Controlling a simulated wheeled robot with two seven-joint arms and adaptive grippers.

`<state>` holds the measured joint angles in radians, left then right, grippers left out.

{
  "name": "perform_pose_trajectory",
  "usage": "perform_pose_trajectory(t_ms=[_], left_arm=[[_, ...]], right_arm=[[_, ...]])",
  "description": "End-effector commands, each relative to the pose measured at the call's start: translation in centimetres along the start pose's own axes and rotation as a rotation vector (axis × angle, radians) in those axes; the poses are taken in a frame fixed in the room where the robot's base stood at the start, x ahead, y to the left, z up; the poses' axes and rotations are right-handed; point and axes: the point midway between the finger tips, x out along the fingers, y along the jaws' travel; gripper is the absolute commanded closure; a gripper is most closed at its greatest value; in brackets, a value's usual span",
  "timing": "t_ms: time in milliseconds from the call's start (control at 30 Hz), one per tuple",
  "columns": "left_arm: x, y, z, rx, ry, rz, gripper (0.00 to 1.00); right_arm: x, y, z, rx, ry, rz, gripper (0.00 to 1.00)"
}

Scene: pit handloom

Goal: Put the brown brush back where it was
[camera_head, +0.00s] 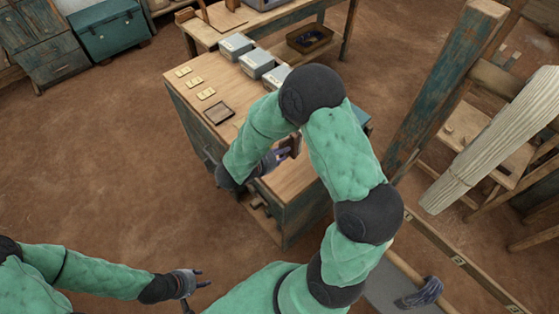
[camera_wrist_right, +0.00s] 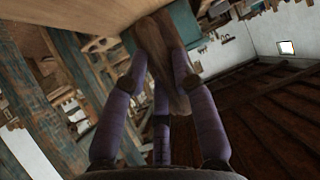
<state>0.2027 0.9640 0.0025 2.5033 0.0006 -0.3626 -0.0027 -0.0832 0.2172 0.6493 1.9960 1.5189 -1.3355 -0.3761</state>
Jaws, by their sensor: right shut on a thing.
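The brown brush (camera_head: 293,144) is in my right gripper (camera_head: 279,157), over the wooden top of the cabinet (camera_head: 203,72). In the right wrist view, the fingers of my right gripper (camera_wrist_right: 157,72) close around the brush (camera_wrist_right: 160,60), a long brown piece with its far end near a pale wooden surface. I cannot tell whether the brush touches that surface. My right arm hides part of the cabinet top. My left gripper (camera_head: 200,279) is at the lower left, over the floor, with its fingers apart and nothing seen between them.
The cabinet top holds a small dark tray (camera_head: 219,112), several pale cards (camera_head: 206,93) and grey boxes (camera_head: 256,62). A table with a dark tray (camera_head: 310,39) stands behind. A teal post (camera_head: 440,90) and a pale bundle (camera_head: 500,135) stand at right. The floor at left is clear.

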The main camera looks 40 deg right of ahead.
Motion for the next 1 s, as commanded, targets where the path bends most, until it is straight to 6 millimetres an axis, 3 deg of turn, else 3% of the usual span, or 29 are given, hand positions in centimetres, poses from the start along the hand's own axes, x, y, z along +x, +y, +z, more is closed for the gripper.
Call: perform_pose_trajectory(t_ms=[267,500,900,933,1000], left_arm=[[0.7,-0.2,0.0,0.000,0.000,0.000,0.60],[2.4,-0.9,-0.1,0.000,0.000,0.000,0.60],[2.3,-0.8,-0.1,0.000,0.000,0.000,0.60],[2.3,-0.8,-0.1,0.000,0.000,0.000,0.60],[2.3,-0.8,-0.1,0.000,0.000,0.000,0.60]], right_arm=[[1.5,-0.9,0.8,0.000,0.001,0.001,1.00],[3.4,-1.1,3.5,-0.002,0.000,-0.001,1.00],[3.5,-1.1,3.7,0.001,0.000,-0.001,1.00],[3.5,-1.1,3.7,0.001,0.000,-0.001,0.67],[3.5,-1.1,3.7,0.001,0.000,-0.001,0.49]])
